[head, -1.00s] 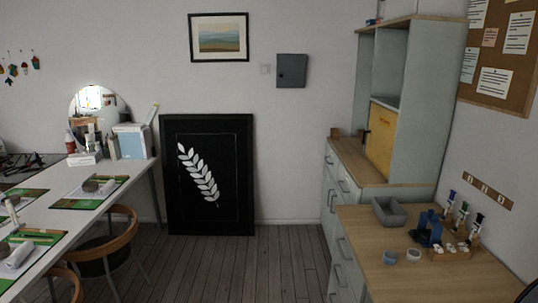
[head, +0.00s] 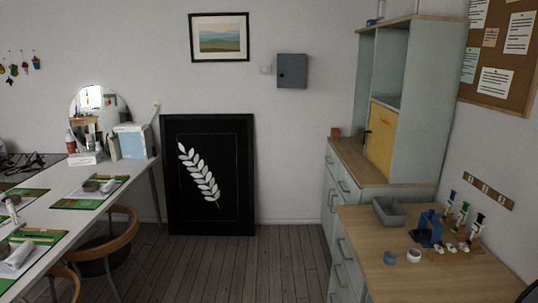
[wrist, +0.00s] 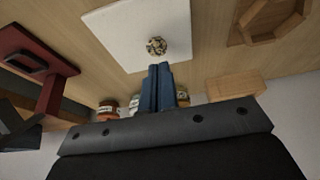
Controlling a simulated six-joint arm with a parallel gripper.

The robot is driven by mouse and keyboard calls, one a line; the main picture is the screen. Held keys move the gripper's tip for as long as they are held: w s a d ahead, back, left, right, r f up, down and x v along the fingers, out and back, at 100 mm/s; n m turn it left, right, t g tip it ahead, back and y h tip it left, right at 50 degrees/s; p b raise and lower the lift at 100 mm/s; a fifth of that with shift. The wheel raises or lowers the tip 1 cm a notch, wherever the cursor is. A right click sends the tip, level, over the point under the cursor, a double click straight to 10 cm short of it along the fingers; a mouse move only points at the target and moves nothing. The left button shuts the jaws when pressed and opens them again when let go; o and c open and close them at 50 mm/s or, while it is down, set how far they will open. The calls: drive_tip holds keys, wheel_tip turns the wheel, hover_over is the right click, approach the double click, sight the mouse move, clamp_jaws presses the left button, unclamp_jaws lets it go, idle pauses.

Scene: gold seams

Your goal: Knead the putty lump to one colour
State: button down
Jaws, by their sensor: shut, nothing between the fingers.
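The putty lump (wrist: 156,46) is a small, round, speckled lump of light and dark bits in the wrist view. It lies on a white square board (wrist: 112,34) on a wooden surface. My gripper (wrist: 160,67) has blue fingers that are shut together with nothing between them. The fingertips point toward the lump and appear just short of it in the picture. I cannot tell how high they are above the board. Neither the lump nor my gripper shows in the head view.
In the wrist view, a dark red stand (wrist: 30,45) is at left and an octagonal wooden tray (wrist: 272,36) at upper right. Small labelled jars (wrist: 108,108) sit beside my fingers, with a wooden block (wrist: 236,87) to the right. The head view shows a wooden-topped counter (head: 375,275).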

drive_tip(key=shift+f, duration=0.2)
drive_tip(key=shift+f, duration=0.45)
drive_tip(key=shift+f, duration=0.15)
idle(0.9)
drive_tip(key=shift+r, duration=0.7)
drive_tip(key=shift+f, duration=0.2)
drive_tip(key=shift+f, duration=0.4)
idle(1.1)
drive_tip(key=shift+r, duration=0.6)
drive_tip(key=shift+f, duration=0.2)
